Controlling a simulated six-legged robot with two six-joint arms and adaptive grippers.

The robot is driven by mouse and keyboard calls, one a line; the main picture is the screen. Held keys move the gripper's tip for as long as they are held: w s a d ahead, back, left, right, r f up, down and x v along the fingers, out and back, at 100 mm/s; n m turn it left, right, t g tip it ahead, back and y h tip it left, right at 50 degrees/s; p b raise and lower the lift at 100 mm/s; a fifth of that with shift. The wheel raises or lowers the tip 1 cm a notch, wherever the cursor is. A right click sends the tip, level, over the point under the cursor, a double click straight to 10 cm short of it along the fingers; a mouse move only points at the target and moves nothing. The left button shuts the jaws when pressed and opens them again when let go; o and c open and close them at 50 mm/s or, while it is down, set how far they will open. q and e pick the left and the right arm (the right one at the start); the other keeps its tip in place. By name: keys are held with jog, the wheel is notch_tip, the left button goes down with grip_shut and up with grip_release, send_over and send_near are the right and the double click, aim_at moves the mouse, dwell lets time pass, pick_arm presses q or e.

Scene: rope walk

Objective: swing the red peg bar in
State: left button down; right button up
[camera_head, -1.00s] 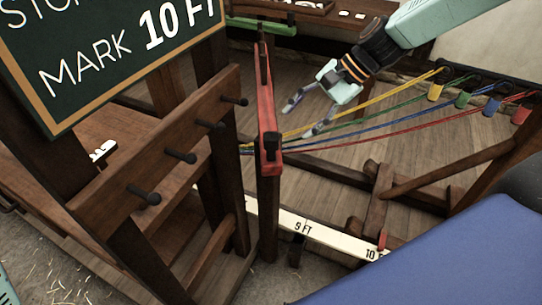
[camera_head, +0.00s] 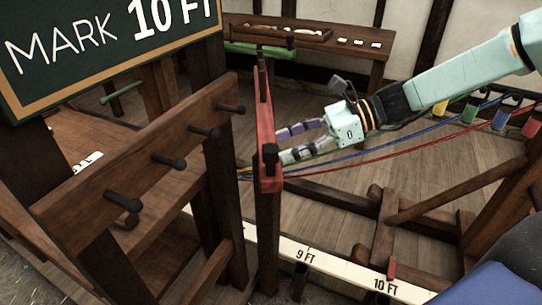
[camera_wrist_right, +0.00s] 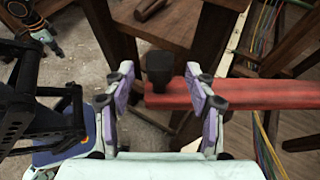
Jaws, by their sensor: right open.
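The red peg bar (camera_head: 265,120) runs away from me on a dark post in the head view, with a black peg at its near end. It also shows in the right wrist view (camera_wrist_right: 265,93), with its near end and black peg (camera_wrist_right: 160,68) between my fingers. My right gripper (camera_head: 283,143) is open beside the right side of the bar's near end. In the right wrist view its purple-padded fingers (camera_wrist_right: 160,86) stand apart, one on each side of the peg. What seems to be my left gripper (camera_wrist_right: 45,38) is small at the top left there; its jaws are unclear.
A brown rack with several black pegs (camera_head: 168,162) stands left of the bar, below a chalkboard (camera_head: 100,45). Coloured ropes (camera_head: 400,147) run from the bar to the right, below my right arm. A marked white rail (camera_head: 340,268) lies low in front.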

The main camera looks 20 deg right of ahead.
aim_at(273, 147)
jog(key=b+x, duration=0.1)
jog(key=x, duration=0.3)
jog(key=shift+f+b, duration=0.15)
jog(key=shift+b, duration=0.25)
jog(key=shift+w+a, duration=0.1)
jog(key=shift+a, duration=0.1)
grip_shut()
dwell(0.4)
